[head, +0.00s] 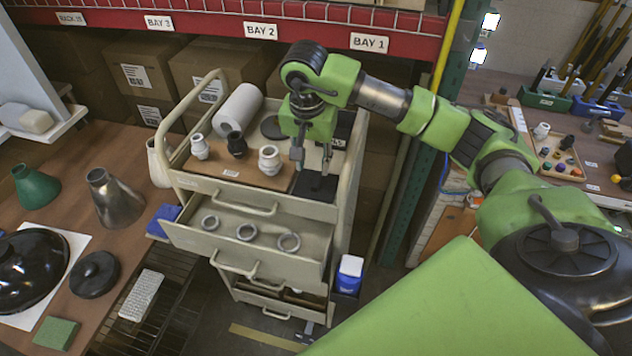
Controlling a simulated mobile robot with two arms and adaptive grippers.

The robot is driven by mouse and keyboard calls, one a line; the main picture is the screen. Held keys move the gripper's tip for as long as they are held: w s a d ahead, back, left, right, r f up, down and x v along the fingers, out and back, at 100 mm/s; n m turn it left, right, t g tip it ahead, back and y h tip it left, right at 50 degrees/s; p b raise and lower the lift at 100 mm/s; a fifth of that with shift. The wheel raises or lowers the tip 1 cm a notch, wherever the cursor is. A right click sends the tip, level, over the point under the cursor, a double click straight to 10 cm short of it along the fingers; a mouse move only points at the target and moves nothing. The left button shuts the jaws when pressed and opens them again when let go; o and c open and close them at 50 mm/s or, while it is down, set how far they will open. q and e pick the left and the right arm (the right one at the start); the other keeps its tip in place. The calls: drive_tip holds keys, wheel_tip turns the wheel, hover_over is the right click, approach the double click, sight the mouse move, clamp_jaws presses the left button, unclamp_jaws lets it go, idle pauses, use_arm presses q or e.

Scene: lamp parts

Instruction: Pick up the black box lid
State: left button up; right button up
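A flat black piece (318,187), which looks like the black box lid, lies at the front right corner of the cart's top. My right gripper (312,162) points down just above it, with its two fingers apart and nothing visible between them. Whether a fingertip touches the black piece I cannot tell. Another dark box-like shape (342,128) stands behind the gripper, partly hidden by it. My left gripper is not in view.
The cart (250,205) has an open drawer with several grey rings. On its top are a brown board (228,174) with white and black fittings, and a paper roll (238,108). A wooden table with lamp shades (115,200) is at left. Shelving (240,28) stands behind.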

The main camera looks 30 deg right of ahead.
sight(316, 181)
drive_tip(key=shift+f, duration=0.55)
drive_tip(key=shift+d+f+p, duration=0.1)
drive_tip(key=shift+f+p, duration=0.15)
drive_tip(key=shift+p, duration=0.2)
drive_tip(key=f+p, duration=0.1)
drive_tip(key=f, duration=0.1)
drive_tip(key=f+p, duration=0.1)
drive_tip(key=f, duration=0.1)
drive_tip(key=shift+d, duration=0.4)
drive_tip(key=shift+w+f, duration=0.1)
drive_tip(key=shift+f, duration=0.2)
clamp_jaws()
